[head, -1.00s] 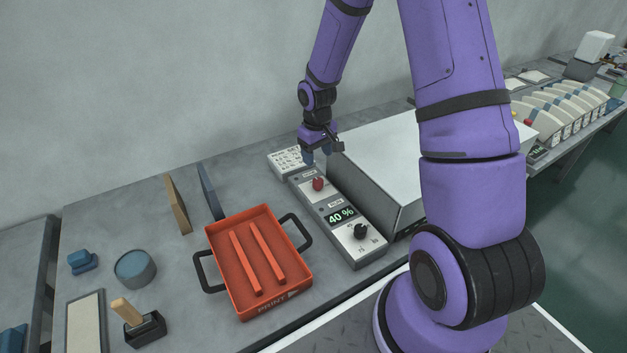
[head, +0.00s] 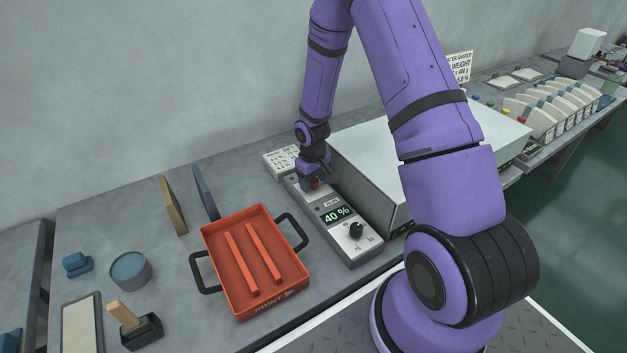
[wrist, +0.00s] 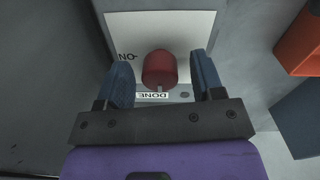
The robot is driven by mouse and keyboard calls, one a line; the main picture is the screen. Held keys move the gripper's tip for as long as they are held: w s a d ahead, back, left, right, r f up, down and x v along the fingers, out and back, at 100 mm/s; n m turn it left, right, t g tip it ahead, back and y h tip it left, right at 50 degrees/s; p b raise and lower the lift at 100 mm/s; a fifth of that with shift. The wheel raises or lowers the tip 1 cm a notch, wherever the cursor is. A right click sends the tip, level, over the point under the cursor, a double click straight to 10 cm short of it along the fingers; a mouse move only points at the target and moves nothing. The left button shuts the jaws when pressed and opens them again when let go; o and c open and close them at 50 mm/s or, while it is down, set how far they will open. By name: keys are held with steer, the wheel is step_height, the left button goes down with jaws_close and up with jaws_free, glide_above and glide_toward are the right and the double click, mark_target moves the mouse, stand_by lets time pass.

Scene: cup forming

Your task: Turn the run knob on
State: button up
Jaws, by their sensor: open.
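The red run knob (wrist: 160,68) sits between my gripper's two blue fingers in the wrist view, with a visible gap on each side. Its white pointer mark is toward the "DONE" label (wrist: 152,95), and the "ON" label (wrist: 127,57) is off to the left in that view. In the head view the knob (head: 315,184) shows only partly below my gripper (head: 310,182), at the far end of the grey control panel (head: 349,253). My gripper is open around the knob and points down at the panel. Whether the fingers touch the panel is hidden.
The panel also has a "40 %" display (head: 337,215) and a black knob (head: 356,230). A large pale box (head: 375,150) stands close on the right. An orange tray (head: 290,275) with black handles lies to the left.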

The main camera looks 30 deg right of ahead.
steer(key=c, duration=0.9)
steer(key=m, duration=0.4)
steer(key=shift+m, duration=0.3)
steer(key=m, duration=0.4)
steer(key=shift+a+m, duration=0.1)
steer(key=shift+m, duration=0.2)
steer(key=m, duration=0.4)
steer(key=shift+m, duration=2.4)
steer(key=shift+w, duration=0.1)
